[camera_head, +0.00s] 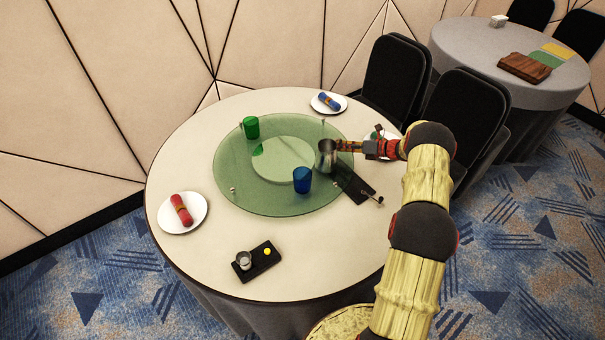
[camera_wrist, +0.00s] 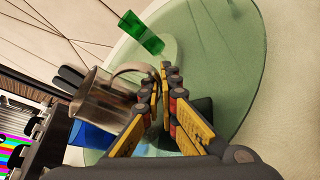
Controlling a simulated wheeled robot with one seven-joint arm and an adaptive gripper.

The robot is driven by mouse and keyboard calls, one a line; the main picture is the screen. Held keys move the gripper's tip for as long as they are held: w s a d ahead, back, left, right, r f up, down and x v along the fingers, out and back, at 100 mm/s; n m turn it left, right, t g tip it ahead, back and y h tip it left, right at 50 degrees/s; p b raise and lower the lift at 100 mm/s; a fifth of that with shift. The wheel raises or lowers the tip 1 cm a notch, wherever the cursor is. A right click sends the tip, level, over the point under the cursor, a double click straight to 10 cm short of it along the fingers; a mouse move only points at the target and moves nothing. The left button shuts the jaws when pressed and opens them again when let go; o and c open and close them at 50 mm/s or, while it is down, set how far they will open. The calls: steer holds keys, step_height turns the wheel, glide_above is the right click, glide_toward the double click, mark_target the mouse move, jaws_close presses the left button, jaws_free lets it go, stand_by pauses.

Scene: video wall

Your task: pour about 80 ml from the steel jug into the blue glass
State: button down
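The steel jug (camera_head: 326,158) is at the right side of the green glass turntable, just behind and right of the blue glass (camera_head: 302,180). My gripper (camera_head: 342,146) reaches in from the right. In the wrist view the fingers (camera_wrist: 164,82) are close together at the handle of the jug (camera_wrist: 100,102) and appear shut on it; part of the handle is hidden by a finger. The jug looks roughly upright in the head view; whether its base touches the turntable is unclear. The blue glass (camera_wrist: 90,135) shows partly behind the jug. Its contents cannot be seen.
A green glass (camera_head: 251,127) stands on the turntable (camera_head: 232,175). A black tray (camera_head: 357,187) lies right of the blue glass. Plates with red (camera_head: 181,209) and blue (camera_head: 329,101) napkins and a black holder (camera_head: 258,262) sit around the table. Chairs stand behind right.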

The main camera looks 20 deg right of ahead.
steer(key=shift+s+a+r+n+h+p, duration=0.15)
steer(key=shift+r+n+p, duration=0.1)
steer(key=shift+r, duration=0.2)
steer(key=shift+a+r+n+h+p, duration=0.2)
steer(key=shift+r+p, duration=0.1)
steer(key=shift+r, duration=0.15)
steer(key=shift+s+a+r+n+h+p, duration=0.15)
steer(key=shift+r+p, duration=0.1)
steer(key=shift+r, duration=0.2)
steer(key=shift+s+a+r+n+h, duration=0.25)
steer(key=shift+a+r+n+h, duration=0.15)
steer(key=shift+a+r+n, duration=0.15)
steer(key=shift+s+a+r+n+h, duration=0.2)
steer(key=shift+a+r+n+h, duration=0.25)
steer(key=shift+a+r, duration=0.1)
steer(key=s+a+r+n+t+h+b, duration=0.1)
steer(key=a+r+n+t+h+b, duration=0.1)
steer(key=r+b, duration=0.5)
steer(key=a+n+h, duration=0.1)
steer(key=a+n, duration=0.1)
steer(key=shift+s+a+r+n+b, duration=0.2)
steer(key=shift+s+r+n+b, duration=0.1)
steer(key=shift+s+r+b, duration=0.1)
steer(key=shift+s+a+r+n+h+b, duration=0.2)
steer(key=shift+a+r+n+h+b, duration=0.35)
steer(key=shift+b, duration=0.65)
steer(key=shift+r+b, duration=0.25)
steer(key=shift+b, duration=0.05)
steer(key=shift+a, duration=0.1)
